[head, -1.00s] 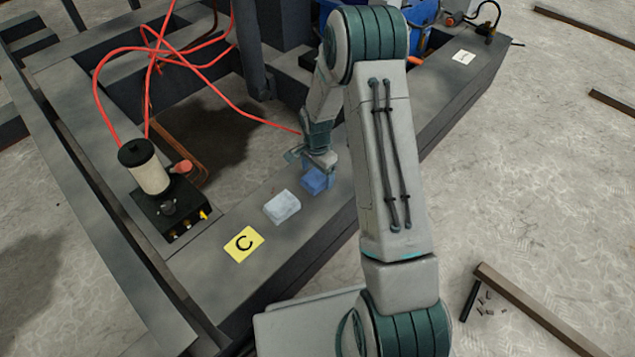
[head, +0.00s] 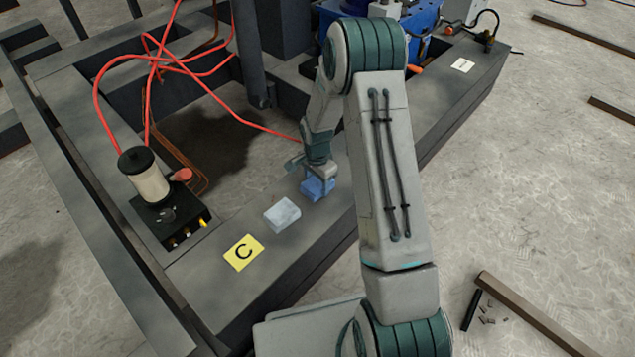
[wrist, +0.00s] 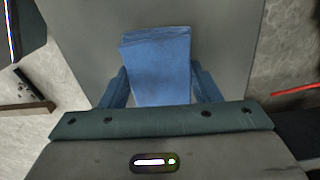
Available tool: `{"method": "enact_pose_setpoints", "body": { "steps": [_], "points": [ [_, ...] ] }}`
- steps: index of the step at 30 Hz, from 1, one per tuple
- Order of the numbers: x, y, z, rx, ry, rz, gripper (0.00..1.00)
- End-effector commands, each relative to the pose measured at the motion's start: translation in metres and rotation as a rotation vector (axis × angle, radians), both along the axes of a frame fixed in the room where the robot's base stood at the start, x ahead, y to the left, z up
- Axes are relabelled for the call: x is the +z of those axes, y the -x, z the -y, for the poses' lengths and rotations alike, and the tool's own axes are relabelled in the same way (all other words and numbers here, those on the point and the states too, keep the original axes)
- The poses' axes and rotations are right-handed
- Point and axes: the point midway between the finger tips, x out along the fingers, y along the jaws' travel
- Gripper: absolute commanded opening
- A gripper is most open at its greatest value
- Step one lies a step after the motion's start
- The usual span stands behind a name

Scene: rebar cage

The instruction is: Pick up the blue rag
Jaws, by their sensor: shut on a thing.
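The blue rag (head: 317,188) is a folded block on the dark grey beam, right of a pale rag in the head view. In the wrist view the blue rag (wrist: 157,65) lies between the two fingers of my gripper (wrist: 160,88), one along each side. My gripper (head: 318,176) is shut on the blue rag from above in the head view. The rag appears to be at the beam's surface; I cannot tell whether it is lifted clear. The fingertips are partly hidden by the rag.
A pale grey-white rag (head: 282,214) lies close left of the blue one. A black box with a cylinder (head: 152,178) and red hoses (head: 215,95) are on the left. A blue container (head: 421,30) stands at the back.

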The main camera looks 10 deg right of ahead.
Motion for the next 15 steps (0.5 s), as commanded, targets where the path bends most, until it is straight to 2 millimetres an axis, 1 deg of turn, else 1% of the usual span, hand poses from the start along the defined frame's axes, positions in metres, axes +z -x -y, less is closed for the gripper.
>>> {"method": "enact_pose_setpoints", "body": {
  "steps": [1,7,9,15],
  "points": [
    [0.009,0.0,0.0,0.0,0.0,0.001,0.34],
    [0.042,0.001,0.002,-0.001,0.001,0.002,0.34],
    [0.048,0.012,0.015,-0.004,0.001,0.0,0.34],
    [0.073,0.04,0.045,-0.004,0.0,0.0,0.34]
  ]
}}
